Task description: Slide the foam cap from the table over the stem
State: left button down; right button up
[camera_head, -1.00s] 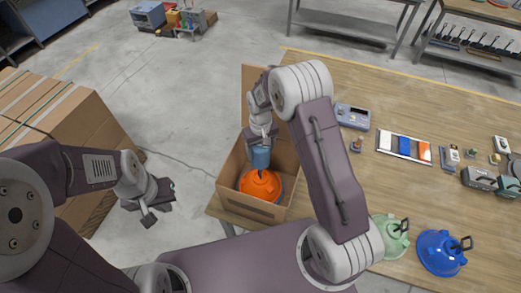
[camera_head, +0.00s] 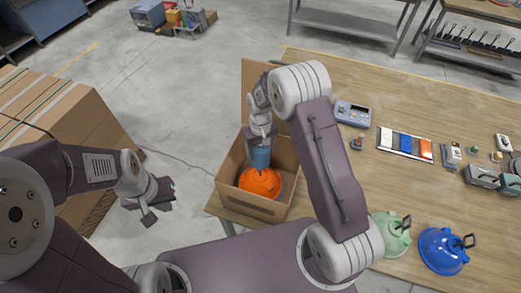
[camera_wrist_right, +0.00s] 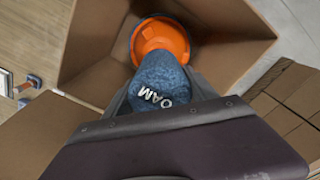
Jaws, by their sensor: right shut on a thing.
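The blue foam cap (camera_head: 260,159) is between the fingers of my right gripper (camera_head: 261,147), which is shut on it. The cap is roughly upright, with its lower end at the top of the orange hood (camera_head: 260,185). The hood sits in an open cardboard box (camera_head: 250,206). The stem is hidden behind or inside the cap. In the right wrist view, the cap (camera_wrist_right: 160,85) shows white lettering and overlaps the orange hood (camera_wrist_right: 162,38). My left gripper (camera_head: 158,203) is open and empty, left of the box.
A green hood (camera_head: 392,234) and a blue hood (camera_head: 441,251) stand at the table's front right. A meter (camera_head: 352,114), a tray of coloured blocks (camera_head: 405,145) and small devices lie on the wooden table (camera_head: 330,85). Stacked cartons (camera_head: 70,115) stand at the left.

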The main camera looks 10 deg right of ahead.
jog(key=shift+f, duration=0.15)
jog(key=shift+f+b, duration=0.95)
jog(key=shift+f, duration=0.3)
jog(key=shift+f+b, duration=1.2)
jog(key=shift+f, duration=0.55)
jog(key=shift+f+b, duration=0.9)
jog(key=shift+f, duration=0.3)
jog(key=o, duration=0.9)
jog(key=shift+o, duration=0.3)
